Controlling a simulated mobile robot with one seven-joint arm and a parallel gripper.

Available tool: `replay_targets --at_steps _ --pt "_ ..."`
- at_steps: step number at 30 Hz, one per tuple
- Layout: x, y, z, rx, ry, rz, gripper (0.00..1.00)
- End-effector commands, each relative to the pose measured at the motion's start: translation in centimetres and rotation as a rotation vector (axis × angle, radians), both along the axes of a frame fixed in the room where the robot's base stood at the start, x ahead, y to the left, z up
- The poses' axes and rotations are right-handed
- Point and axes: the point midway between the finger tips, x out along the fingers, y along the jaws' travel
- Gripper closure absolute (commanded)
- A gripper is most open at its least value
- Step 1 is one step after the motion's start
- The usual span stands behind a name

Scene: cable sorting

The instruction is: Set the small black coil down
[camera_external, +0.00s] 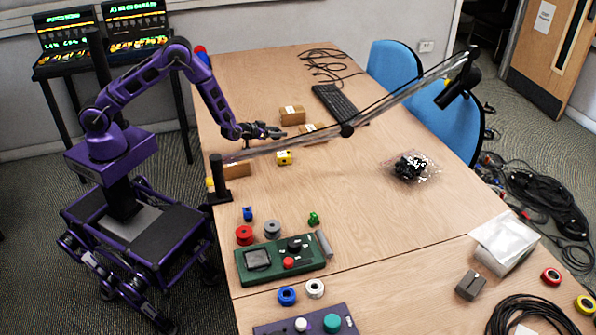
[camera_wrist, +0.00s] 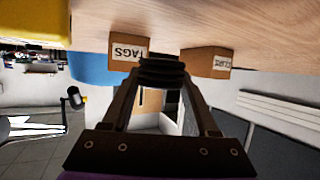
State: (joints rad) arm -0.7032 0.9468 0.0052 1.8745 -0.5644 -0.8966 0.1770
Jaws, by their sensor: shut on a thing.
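My gripper (camera_external: 264,131) is above the left part of the wooden table in the outside view, with its fingers level. In the wrist view its two fingers (camera_wrist: 162,84) are shut on the small black coil (camera_wrist: 162,68), a stack of dark rings at the fingertips. The coil is only a small dark shape in the outside view (camera_external: 276,132). The wrist view is upside down, with the tabletop (camera_wrist: 190,22) at the top. The coil appears between two boxes there; I cannot tell its exact height over the table.
The table's middle (camera_external: 340,195) is clear.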

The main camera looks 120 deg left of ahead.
Motion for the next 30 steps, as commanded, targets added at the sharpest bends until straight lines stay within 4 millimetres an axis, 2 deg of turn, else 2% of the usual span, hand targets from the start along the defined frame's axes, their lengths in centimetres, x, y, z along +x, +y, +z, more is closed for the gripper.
replay_targets --at_steps 3,6,13,30 --pt "0.0 0.0 -2.0 -0.001 0.002 0.001 0.97" --pt "0.0 0.0 -2.9 -0.001 0.0 0.0 0.97" --pt "0.0 0.0 -2.9 0.0 0.0 0.0 0.97" --pt "-0.1 0.0 -4.4 -0.002 0.002 0.001 0.97"
